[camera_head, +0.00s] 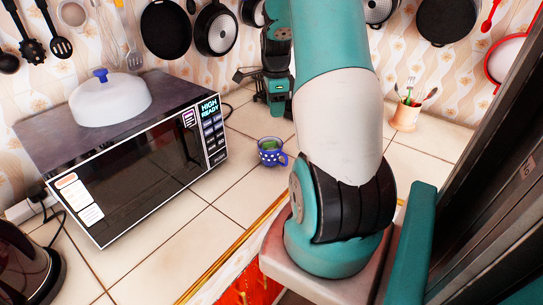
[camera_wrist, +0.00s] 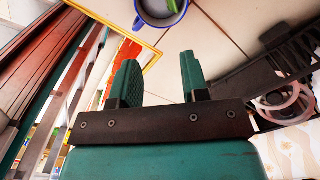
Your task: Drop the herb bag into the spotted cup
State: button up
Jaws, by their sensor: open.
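The spotted cup (camera_head: 271,152) is blue with white dots. It stands upright on the tiled counter, right of the microwave. A green thing, which looks like the herb bag (camera_head: 269,146), lies inside the cup. In the wrist view the cup (camera_wrist: 150,17) is cut off by the top edge, and the green herb bag (camera_wrist: 173,5) shows inside its rim. My gripper (camera_wrist: 157,72) is open, with nothing between its two teal fingers. Its fingertips point towards the cup and are apart from it. The cup's lower part is hidden in the wrist view.
A microwave (camera_head: 150,170) with a white domed lid (camera_head: 110,98) on top stands at left. A utensil pot (camera_head: 405,115) stands at right near the wall, under hanging pans (camera_head: 215,30). A dark kettle (camera_head: 30,275) is at lower left. Counter in front of the cup is clear.

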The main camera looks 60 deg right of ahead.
notch_tip(320, 180, up, 11)
jog(key=b, duration=0.1)
jog(key=shift+r, duration=0.2)
dwell(0.4)
jog(key=w+a+n+t+y, duration=0.1)
jog(key=w+a+n, duration=0.1)
jog(key=a+n, duration=1.05)
jog(key=w+a+n+y, duration=0.15)
jog(key=a+n, duration=0.55)
jog(key=a, duration=1)
jog(key=s+a+n+g+y, duration=0.1)
jog(key=s+a+n, duration=1.3)
jog(key=a, duration=0.3)
jog(key=shift+s+f+n+y, duration=0.2)
jog(key=shift+n+y, duration=0.15)
jog(key=shift+n, duration=0.5)
jog(key=shift+w, duration=0.1)
jog(key=shift+c, duration=0.4)
